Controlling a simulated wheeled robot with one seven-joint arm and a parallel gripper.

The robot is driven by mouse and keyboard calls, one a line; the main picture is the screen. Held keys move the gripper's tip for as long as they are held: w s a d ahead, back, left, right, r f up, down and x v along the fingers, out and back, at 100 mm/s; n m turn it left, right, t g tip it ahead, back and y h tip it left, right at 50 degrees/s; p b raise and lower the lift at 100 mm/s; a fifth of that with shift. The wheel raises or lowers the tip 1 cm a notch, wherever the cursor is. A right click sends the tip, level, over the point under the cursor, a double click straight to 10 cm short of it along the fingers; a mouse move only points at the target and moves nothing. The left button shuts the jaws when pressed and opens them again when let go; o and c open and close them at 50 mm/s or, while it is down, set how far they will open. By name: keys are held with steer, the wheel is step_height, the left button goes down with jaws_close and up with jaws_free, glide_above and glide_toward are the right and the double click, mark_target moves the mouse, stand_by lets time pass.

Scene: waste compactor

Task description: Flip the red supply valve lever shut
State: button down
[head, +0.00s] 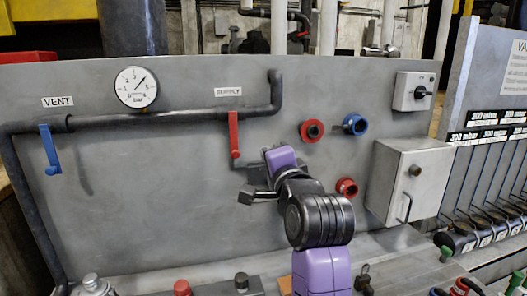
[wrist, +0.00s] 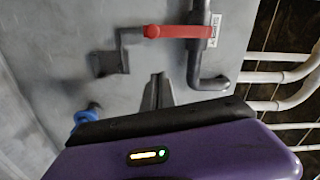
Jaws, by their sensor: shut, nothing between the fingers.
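The red supply valve lever (head: 234,134) hangs straight down from the dark pipe under the SUPPLY label (head: 228,92). In the wrist view the lever (wrist: 180,31) lies across the top, joined to the pipe at its right end. My gripper (head: 248,196) is shut and empty, just below and slightly right of the lever's lower end. In the wrist view its dark fingers (wrist: 158,92) are together, below the lever in the picture and apart from it. The exact depth gap to the lever cannot be told.
The pressure gauge (head: 136,87) and blue vent lever (head: 49,150) are left on the panel. Red (head: 311,131) and blue (head: 354,124) fittings, a switch box (head: 414,91) and a grey cabinet (head: 409,180) are right.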

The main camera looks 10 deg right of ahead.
steer(key=s+b, duration=0.1)
steer(key=s, duration=0.7)
steer(key=shift+s+a+f, duration=0.15)
steer(key=shift+s+f, duration=0.05)
steer(key=shift+s, duration=0.1)
steer(key=shift+r, duration=0.1)
step_height(320, 180, up, 5)
steer(key=s+n+t, duration=0.1)
steer(key=n+t, duration=0.1)
steer(key=n, duration=0.1)
steer(key=s+d+f+n+g, duration=0.2)
steer(key=s+f+n, duration=0.4)
steer(key=s+f, duration=1.2)
steer(key=s+d+f+n+g, duration=0.2)
steer(key=s+f+n, duration=0.4)
steer(key=s+f, duration=1.3)
steer(key=s+g, duration=0.1)
steer(key=s, duration=0.5)
steer(key=shift+d, duration=0.3)
